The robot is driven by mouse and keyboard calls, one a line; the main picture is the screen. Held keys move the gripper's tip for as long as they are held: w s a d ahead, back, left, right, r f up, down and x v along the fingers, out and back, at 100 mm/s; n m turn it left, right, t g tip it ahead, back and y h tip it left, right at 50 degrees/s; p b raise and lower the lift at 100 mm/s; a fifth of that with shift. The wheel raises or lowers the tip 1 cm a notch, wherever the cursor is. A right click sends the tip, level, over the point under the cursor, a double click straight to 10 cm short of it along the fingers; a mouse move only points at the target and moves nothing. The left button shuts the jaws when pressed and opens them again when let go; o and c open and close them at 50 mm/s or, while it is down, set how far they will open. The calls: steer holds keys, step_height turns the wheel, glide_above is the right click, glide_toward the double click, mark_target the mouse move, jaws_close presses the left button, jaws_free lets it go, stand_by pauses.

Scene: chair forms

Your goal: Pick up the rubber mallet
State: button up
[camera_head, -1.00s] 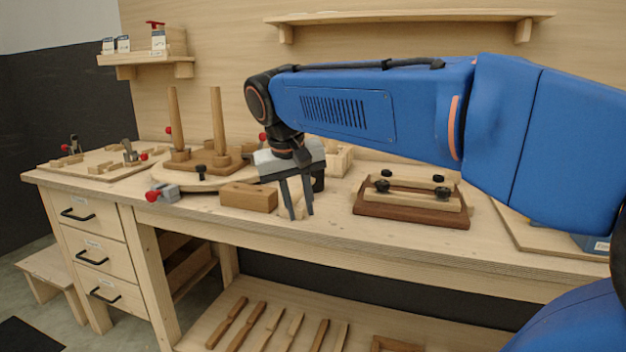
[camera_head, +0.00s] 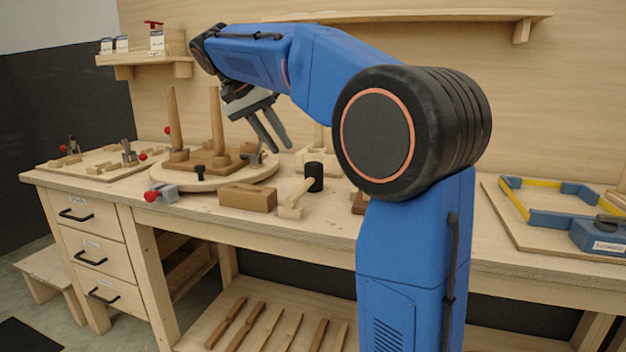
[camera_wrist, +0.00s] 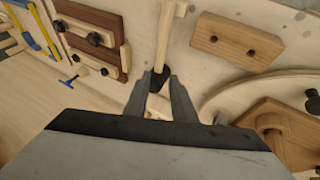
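The rubber mallet has a black cylindrical head (camera_head: 314,177) and a light wooden handle (camera_head: 298,194). It rests on the workbench, just right of a brown wooden block (camera_head: 247,197). My gripper (camera_head: 278,147) is raised above the bench, up and left of the mallet, with its fingers slanting down to the right. The fingers are apart and hold nothing. In the wrist view the mallet's handle (camera_wrist: 164,35) runs upward from its dark head (camera_wrist: 159,79), which appears between my fingertips (camera_wrist: 161,76) but lies beyond them.
A round wooden board (camera_head: 216,178) with two upright dowels stands left of the mallet. A clamp with a red handle (camera_head: 160,193) lies at the front edge. A blue and yellow frame (camera_head: 545,205) lies at the right. My arm hides the bench's middle right.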

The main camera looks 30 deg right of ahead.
mark_target(306, 184)
steer(key=x, duration=1.5)
steer(key=shift+d+f, duration=0.2)
steer(key=shift+f, duration=0.15)
steer(key=shift+c, duration=0.5)
jaws_close()
